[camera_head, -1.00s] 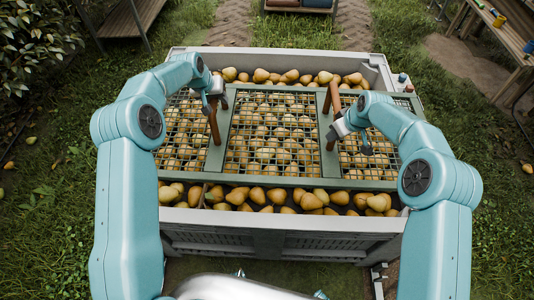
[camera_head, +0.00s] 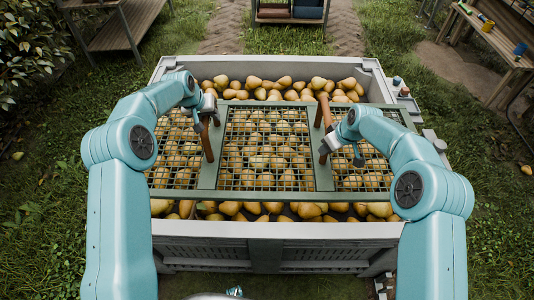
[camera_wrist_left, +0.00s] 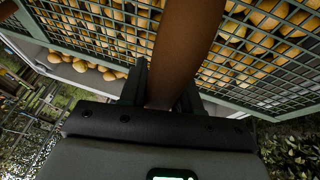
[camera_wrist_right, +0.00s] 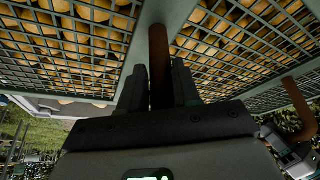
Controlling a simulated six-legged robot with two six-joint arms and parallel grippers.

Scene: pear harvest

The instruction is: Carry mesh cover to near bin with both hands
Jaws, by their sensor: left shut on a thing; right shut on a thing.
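The mesh cover (camera_head: 312,195) is a green-grey frame with wire mesh in three panels and two brown handles. It lies over the near bin (camera_head: 270,228), a grey crate full of pears (camera_head: 275,93). Pears show past its far and near edges. My left gripper (camera_head: 207,120) is shut on the left brown handle (camera_head: 207,143), which also shows between the fingers in the left wrist view (camera_wrist_left: 180,50). My right gripper (camera_head: 326,146) is shut on the right brown handle (camera_head: 327,112), seen between the fingers in the right wrist view (camera_wrist_right: 160,60). Whether the cover touches the bin rim is unclear.
A wooden bench (camera_head: 495,38) with small cups stands at the far right. A shelf or rack (camera_head: 120,28) stands at the far left, and a cart with boxes (camera_head: 290,12) is at the back. Grass surrounds the bin.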

